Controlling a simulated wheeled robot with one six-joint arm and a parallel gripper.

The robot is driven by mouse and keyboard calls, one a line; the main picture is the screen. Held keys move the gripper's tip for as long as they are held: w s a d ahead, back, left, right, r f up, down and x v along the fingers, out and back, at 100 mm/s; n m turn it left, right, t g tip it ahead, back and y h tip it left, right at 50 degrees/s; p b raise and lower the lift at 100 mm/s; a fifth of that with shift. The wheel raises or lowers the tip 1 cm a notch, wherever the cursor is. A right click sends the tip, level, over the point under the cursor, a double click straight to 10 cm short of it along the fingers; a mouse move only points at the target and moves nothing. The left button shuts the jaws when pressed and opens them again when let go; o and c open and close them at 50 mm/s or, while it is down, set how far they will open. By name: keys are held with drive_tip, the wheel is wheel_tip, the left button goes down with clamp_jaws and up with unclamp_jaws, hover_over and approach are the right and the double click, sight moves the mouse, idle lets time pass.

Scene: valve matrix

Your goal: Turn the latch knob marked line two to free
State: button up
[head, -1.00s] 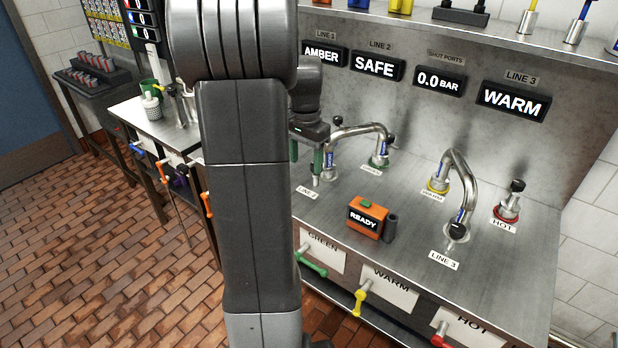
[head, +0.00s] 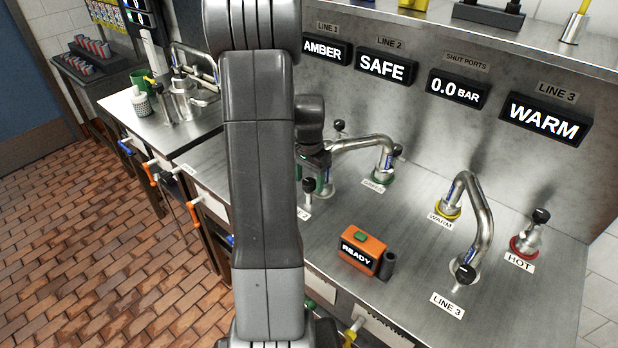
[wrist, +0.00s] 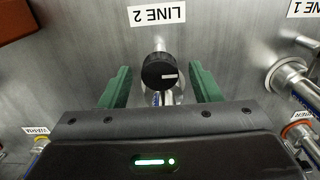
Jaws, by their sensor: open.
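The line two latch knob (wrist: 158,71) is a black round knob with a white mark, in the middle of the wrist view. The LINE 2 label (wrist: 157,15) lies on the steel top beside it and looks upside down there. My gripper (wrist: 160,88) is open, with one green finger on each side of the knob and a gap on both sides. In the head view the knob (head: 309,186) shows just right of my arm, with my gripper (head: 314,172) by it. The LINE 2 display (head: 385,66) reads SAFE.
A curved pipe runs to the green port (head: 383,175) behind my gripper. An orange READY box (head: 362,250) sits in front on the bench. The LINE 3 knob (head: 465,274) and its pipe (head: 483,215) stand to the right.

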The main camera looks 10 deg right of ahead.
drive_tip(key=c, duration=1)
drive_tip(key=shift+n, duration=0.4)
drive_tip(key=n+b, duration=0.1)
drive_tip(key=n, duration=0.2)
drive_tip(key=shift+n, duration=0.3)
drive_tip(key=n+b, duration=0.1)
drive_tip(key=n, duration=0.3)
drive_tip(key=shift+n, duration=0.3)
drive_tip(key=n, duration=0.4)
drive_tip(key=shift+r+n, duration=0.1)
drive_tip(key=shift+n, duration=0.2)
drive_tip(key=n, duration=0.4)
drive_tip(key=shift+b, duration=0.4)
drive_tip(key=shift+n, duration=0.3)
